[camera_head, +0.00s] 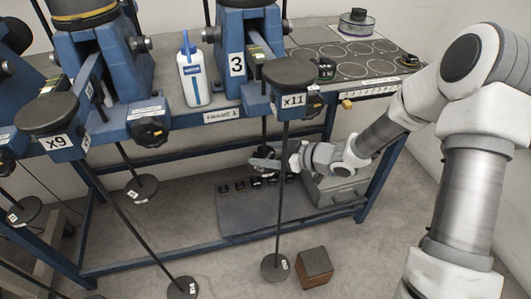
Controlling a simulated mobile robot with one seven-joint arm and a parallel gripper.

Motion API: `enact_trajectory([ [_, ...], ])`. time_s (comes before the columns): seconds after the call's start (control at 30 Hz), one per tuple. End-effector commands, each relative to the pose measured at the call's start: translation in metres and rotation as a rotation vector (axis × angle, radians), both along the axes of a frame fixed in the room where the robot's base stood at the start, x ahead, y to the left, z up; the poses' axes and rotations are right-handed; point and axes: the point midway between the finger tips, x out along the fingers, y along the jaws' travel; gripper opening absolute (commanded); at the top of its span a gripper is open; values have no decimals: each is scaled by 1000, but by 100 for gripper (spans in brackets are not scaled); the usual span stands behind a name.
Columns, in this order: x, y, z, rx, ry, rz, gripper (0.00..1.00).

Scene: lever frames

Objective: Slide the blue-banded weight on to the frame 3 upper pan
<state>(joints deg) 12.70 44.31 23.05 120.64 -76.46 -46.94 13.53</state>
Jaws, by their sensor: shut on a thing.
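Frame 3 is the blue stand with the "3" plate (237,63). A round dark pan (290,72) sits at its front, on top of the block marked x11 (292,101). A long rod runs down from this block to a low round disc (275,267). My gripper (264,168) is low, below the bench top and behind that rod. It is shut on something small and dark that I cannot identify. A dark weight with a pale bluish band (357,23) stands on the bench mat at the back right; I cannot tell whether it is the blue-banded weight.
A white bottle (194,75) stands left of frame 3. The x9 pan (47,113) is at the left. Several small dark pieces lie on the low grey shelf (245,212). A grey box (338,190) is under the bench, and a brown block (314,267) is on the floor.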

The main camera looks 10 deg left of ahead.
Motion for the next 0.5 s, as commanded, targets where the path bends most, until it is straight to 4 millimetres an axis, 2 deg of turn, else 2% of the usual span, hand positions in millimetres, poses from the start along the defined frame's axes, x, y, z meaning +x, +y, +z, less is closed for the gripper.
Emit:
enact_trajectory([
  [0.5, 0, 0, -6, 3, -1, 0, 2],
])
